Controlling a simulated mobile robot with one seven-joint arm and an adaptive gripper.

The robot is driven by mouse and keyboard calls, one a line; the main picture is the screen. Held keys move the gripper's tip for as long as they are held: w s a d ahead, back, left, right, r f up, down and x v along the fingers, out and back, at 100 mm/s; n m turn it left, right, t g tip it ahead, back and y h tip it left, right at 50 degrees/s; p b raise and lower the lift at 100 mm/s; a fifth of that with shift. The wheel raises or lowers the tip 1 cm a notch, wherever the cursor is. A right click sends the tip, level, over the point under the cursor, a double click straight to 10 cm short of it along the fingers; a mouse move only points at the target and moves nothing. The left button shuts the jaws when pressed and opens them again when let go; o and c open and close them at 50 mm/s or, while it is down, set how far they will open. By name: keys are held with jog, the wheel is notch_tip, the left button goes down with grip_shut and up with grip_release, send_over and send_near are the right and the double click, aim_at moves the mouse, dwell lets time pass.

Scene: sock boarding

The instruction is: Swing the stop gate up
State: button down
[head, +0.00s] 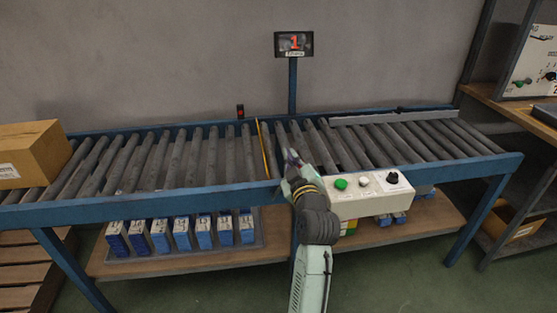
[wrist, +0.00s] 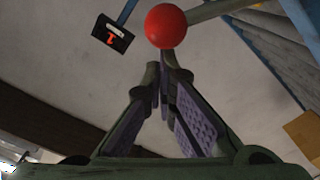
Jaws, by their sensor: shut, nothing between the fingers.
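In the wrist view a round red knob (wrist: 166,26) sits just beyond my fingertips, with a pale bar (wrist: 212,9) running from behind it to the upper right. I take these for the stop gate's handle, but the view does not settle it. My gripper (wrist: 163,72) is shut and empty, its fingertips meeting just below the knob in the picture; I cannot tell whether they touch it. In the head view my gripper (head: 291,160) is over the near rail of the roller conveyor (head: 180,197), and the red knob is not visible there.
A control box (head: 365,203) with a green button and knobs hangs right of my gripper. A counter display (head: 294,44) reading 1 stands behind the conveyor. A cardboard box (head: 32,150) is on the left rollers. A grey bar (head: 390,116) lies along the far right side.

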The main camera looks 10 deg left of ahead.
jog(key=shift+w+d+f+m+b, duration=0.2)
jog(key=shift+d+f+m, duration=0.1)
jog(key=shift+d+m, duration=0.25)
jog(key=shift+w+d+f+m+b, duration=0.15)
jog(key=shift+d+f+m+b, duration=0.1)
jog(key=shift+d+m, duration=0.3)
jog(key=shift+d, duration=0.15)
jog(key=shift+w+r+p, duration=0.1)
jog(key=shift+r+p, duration=0.2)
jog(key=s+r+b, duration=0.1)
jog(key=s+r, duration=0.1)
jog(key=s, duration=0.7)
jog(key=shift+d+r, duration=0.25)
jog(key=shift+r, duration=0.1)
jog(key=shift+s, duration=0.1)
